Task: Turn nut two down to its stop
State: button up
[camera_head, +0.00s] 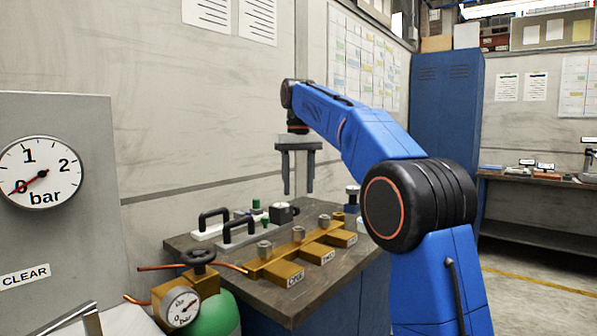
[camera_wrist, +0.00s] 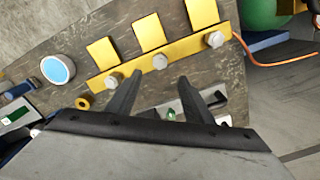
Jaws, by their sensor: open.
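A brass manifold (camera_head: 273,266) lies on the bench with three grey hex nuts in a row, its blocks carrying white labels. Nut two (camera_head: 298,233) is the middle one, behind the label that appears to read TWO. It also shows in the wrist view (camera_wrist: 159,62), upper middle, between nut one (camera_head: 264,248) and nut three (camera_head: 324,220). My gripper (camera_head: 298,192) points down, open and empty, well above the bench. In the wrist view its fingertips (camera_wrist: 160,76) frame the space just below nut two in the picture, apart from it. Nut two's thread is too small to judge.
White plates with black handles (camera_head: 214,224) and a small black gauge block (camera_head: 283,212) stand behind the manifold. A green cylinder (camera_head: 215,318) with a pressure gauge (camera_head: 182,306) stands at the bench's left. A grey panel with a bar dial (camera_head: 40,172) is further left.

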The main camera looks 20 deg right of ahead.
notch_tip(320, 180, up, 4)
dwell(0.4)
jog(key=shift+s, duration=0.1)
jog(key=s+d+f+t, duration=0.1)
jog(key=s+d+f, duration=0.15)
jog(key=s, duration=0.45)
jog(key=s+d+f+t, duration=0.1)
jog(key=s+f, duration=0.3)
jog(key=s, duration=0.3)
jog(key=s+d+f, duration=0.1)
jog(key=s+f, duration=0.2)
jog(key=s, duration=0.4)
jog(key=s+d+f+m+t, duration=0.1)
jog(key=s+d+f+t, duration=0.1)
jog(key=s+f, duration=2)
notch_tip(320, 180, down, 4)
jog(key=shift+d+r+t, duration=0.1)
jog(key=shift+d+t, duration=0.2)
jog(key=shift+t, duration=0.1)
jog(key=shift+r, duration=0.1)
